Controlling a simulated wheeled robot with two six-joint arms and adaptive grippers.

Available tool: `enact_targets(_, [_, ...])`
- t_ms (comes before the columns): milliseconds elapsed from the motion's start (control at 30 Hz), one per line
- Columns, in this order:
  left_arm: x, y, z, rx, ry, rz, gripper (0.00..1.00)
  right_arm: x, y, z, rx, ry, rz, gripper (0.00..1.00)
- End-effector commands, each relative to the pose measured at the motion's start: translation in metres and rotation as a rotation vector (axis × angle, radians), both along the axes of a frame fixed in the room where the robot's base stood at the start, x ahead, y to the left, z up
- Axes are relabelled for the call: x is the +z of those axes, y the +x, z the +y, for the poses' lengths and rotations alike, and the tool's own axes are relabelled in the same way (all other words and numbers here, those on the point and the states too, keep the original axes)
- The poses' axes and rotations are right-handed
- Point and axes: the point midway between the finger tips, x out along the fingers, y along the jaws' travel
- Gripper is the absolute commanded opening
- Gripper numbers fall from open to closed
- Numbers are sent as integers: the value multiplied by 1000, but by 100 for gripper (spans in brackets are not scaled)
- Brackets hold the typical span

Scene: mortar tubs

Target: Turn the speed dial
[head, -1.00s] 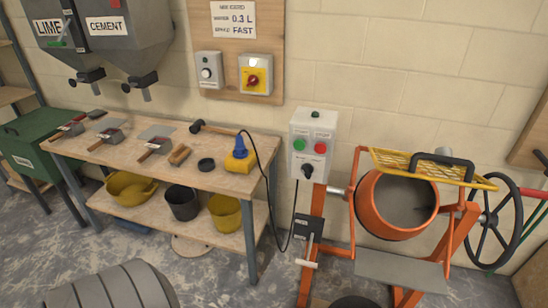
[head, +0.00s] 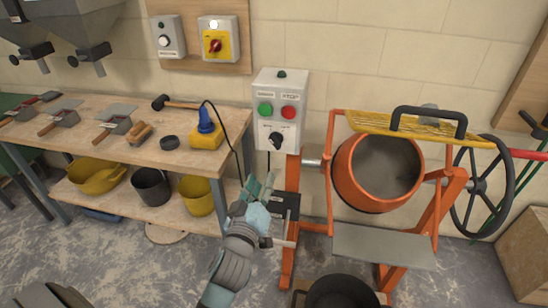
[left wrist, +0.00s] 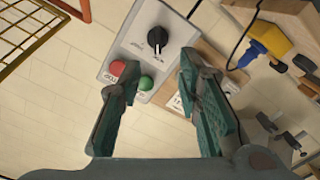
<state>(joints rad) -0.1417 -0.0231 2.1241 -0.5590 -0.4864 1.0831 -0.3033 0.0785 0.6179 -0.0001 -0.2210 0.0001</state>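The speed dial (head: 277,140) is a black knob with a pale pointer line, low on the grey control box (head: 262,86) with a green button (head: 265,108) and a red button (head: 288,112). In the left wrist view the dial (left wrist: 157,37) shows beyond the fingertips, near the top. My left gripper (head: 257,188) is below the box and apart from it in the head view. In the left wrist view its two fingers (left wrist: 158,82) stand wide apart with nothing between them touching. My right gripper is not in view.
The orange mixer (head: 380,170) with its yellow grid (head: 410,125) stands right of the box. A workbench (head: 90,125) with trowels and a blue-yellow plug is on the left. A black tub (head: 340,292) stands on the floor below the mixer.

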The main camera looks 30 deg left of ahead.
Motion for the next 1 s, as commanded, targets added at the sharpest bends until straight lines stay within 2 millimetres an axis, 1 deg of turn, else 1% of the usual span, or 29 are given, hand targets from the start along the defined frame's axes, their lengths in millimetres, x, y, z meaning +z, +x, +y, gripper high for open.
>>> enact_targets(33, [7, 3, 2, 4, -5, -19, 32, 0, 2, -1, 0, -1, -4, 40])
enact_targets(67, [10, 7, 2, 4, -8, -23, 32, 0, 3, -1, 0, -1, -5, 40])
enact_targets(167, [11, 26, 7, 3, -6, -23, 32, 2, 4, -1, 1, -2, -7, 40])
enact_targets(400, [10, 95, 24, 2, -7, -19, 32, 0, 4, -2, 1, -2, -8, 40])
enact_targets(533, [9, 122, 31, 1, -9, -19, 32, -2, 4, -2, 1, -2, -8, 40])
enact_targets(600, [9, 130, 33, 1, -8, -19, 32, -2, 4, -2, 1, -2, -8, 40])
enact_targets(700, [9, 137, 35, 0, -10, -19, 32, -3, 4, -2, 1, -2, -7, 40])
enact_targets(933, [9, 138, 35, -1, -10, -18, 32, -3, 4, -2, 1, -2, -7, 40])
enact_targets(967, [9, 138, 35, -1, -10, -18, 30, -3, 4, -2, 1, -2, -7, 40])
enact_targets(1000, [9, 138, 35, -1, -10, -18, 24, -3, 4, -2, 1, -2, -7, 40])
